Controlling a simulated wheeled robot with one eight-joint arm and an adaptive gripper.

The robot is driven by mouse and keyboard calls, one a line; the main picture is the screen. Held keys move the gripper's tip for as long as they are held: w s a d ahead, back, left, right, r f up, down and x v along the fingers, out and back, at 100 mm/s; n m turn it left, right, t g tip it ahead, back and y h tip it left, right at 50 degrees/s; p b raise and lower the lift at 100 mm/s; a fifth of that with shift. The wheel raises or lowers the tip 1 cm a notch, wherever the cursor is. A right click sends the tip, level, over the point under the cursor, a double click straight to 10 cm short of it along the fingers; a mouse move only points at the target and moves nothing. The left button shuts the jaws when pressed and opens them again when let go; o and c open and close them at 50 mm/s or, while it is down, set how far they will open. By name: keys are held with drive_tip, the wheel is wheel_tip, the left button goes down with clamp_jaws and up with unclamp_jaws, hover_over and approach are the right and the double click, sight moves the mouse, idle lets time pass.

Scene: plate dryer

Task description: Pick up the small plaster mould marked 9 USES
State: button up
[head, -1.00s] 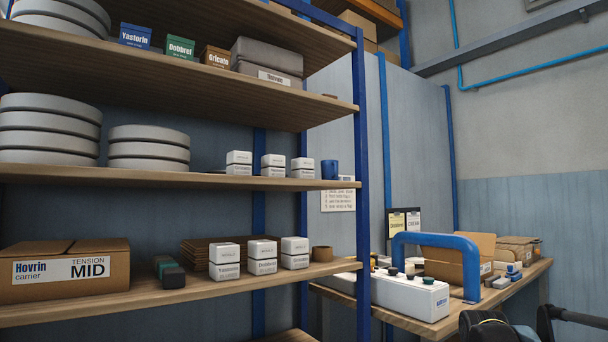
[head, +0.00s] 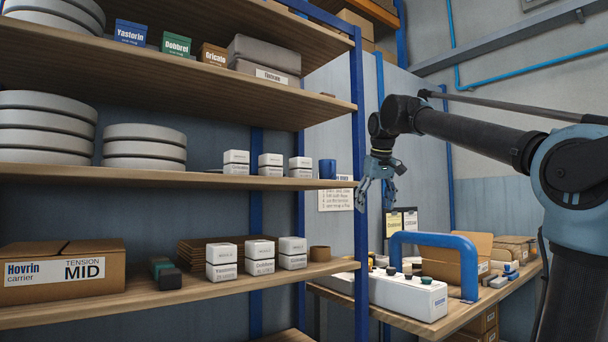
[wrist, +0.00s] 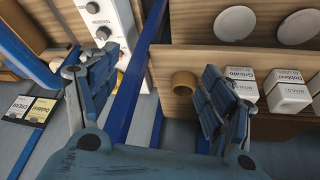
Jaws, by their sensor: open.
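Small white block-shaped moulds stand on two shelves in the head view. Three are on the middle shelf, left mould (head: 236,162), middle mould (head: 270,164), right mould (head: 300,166). Three larger ones are on the lower shelf, left mould (head: 222,261), middle mould (head: 260,257), right mould (head: 293,253). Their print is too small to read, so I cannot tell which is marked 9 USES. My gripper (head: 375,198) is open and empty, just right of the blue shelf post. In the wrist view, my gripper (wrist: 155,75) has white moulds (wrist: 288,92) beyond its right finger.
The blue post (head: 359,200) stands between my gripper and the moulds. A blue cup (head: 328,169) and a brown ring (head: 320,254) sit near the shelf ends. A bench (head: 455,321) at right holds a white unit (head: 408,297) and a blue arch (head: 435,239).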

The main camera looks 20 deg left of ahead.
drive_tip(key=w+a+r+n+y, duration=0.1)
drive_tip(key=w+a+r+n, duration=0.1)
drive_tip(key=a+r, duration=0.75)
wheel_tip(320, 180, up, 9)
drive_tip(key=n+y, duration=0.2)
hover_over(297, 170)
drive_tip(key=w+d, duration=0.2)
drive_tip(key=d, duration=0.1)
drive_tip(key=shift+w+a+f, duration=0.1)
drive_tip(key=shift+a+f, duration=0.1)
drive_tip(key=shift+a, duration=0.05)
drive_tip(key=shift+w+a+f, duration=0.1)
drive_tip(key=shift+w+a, duration=0.15)
drive_tip(key=shift+a, duration=0.15)
drive_tip(key=shift+w+a+f, duration=0.3)
drive_tip(key=shift+a+f, duration=0.05)
drive_tip(key=shift+a, duration=0.05)
drive_tip(key=shift+x, duration=3.2)
drive_tip(key=shift+c, duration=0.6)
drive_tip(key=c, duration=1.2)
